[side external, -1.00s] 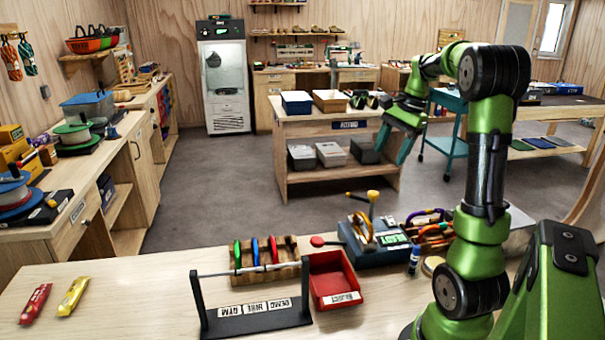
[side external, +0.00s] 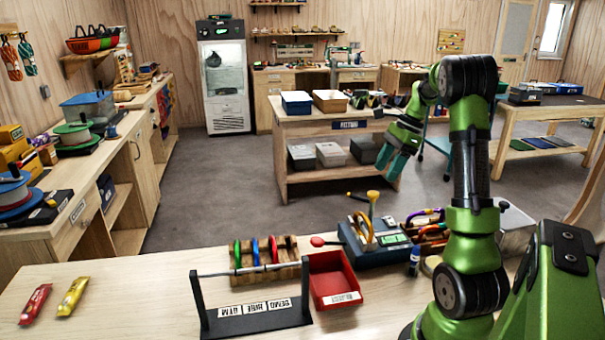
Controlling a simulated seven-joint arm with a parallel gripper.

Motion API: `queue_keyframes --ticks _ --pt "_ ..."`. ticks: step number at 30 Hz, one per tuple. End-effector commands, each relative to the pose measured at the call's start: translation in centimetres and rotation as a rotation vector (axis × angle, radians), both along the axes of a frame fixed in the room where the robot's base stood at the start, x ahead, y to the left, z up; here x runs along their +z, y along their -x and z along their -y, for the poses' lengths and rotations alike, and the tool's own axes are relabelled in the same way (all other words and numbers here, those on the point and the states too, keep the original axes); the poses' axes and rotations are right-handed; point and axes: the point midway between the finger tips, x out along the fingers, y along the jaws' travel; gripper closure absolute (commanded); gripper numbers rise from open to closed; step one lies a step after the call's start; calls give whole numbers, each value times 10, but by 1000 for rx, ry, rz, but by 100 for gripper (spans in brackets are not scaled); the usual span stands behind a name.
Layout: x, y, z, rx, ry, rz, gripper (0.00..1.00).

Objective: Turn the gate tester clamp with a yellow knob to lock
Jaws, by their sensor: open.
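The gate tester (side external: 372,250) is a dark blue box at the right part of the bench. A yellow carabiner (side external: 362,230) stands upright on it. A clamp with a yellow knob (side external: 373,196) on a thin yellow stem rises behind the carabiner. Another handle (side external: 356,196), dark with a yellow tip, lies to its left. My gripper (side external: 388,165) is open and empty, with teal fingers pointing down. It is above the knob and slightly right of it in the picture, apart from it.
A red bin (side external: 333,280) stands left of the tester. A wooden rack with coloured carabiners (side external: 262,262) and a black rail stand (side external: 255,318) are further left. A wooden rack of carabiners (side external: 428,228) and a marker (side external: 414,262) sit right of the tester.

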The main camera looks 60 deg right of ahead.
Motion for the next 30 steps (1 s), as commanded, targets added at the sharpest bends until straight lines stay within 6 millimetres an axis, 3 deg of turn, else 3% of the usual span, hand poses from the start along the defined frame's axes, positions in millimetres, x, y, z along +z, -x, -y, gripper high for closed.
queue_keyframes --ticks 3,9,22,30 --pt "-23 -7 -8 2 -3 -2 41" --pt "-49 -14 -15 2 -2 -1 41" --pt "-58 -17 -17 1 0 0 41" --pt "-58 -17 -17 1 0 0 81"
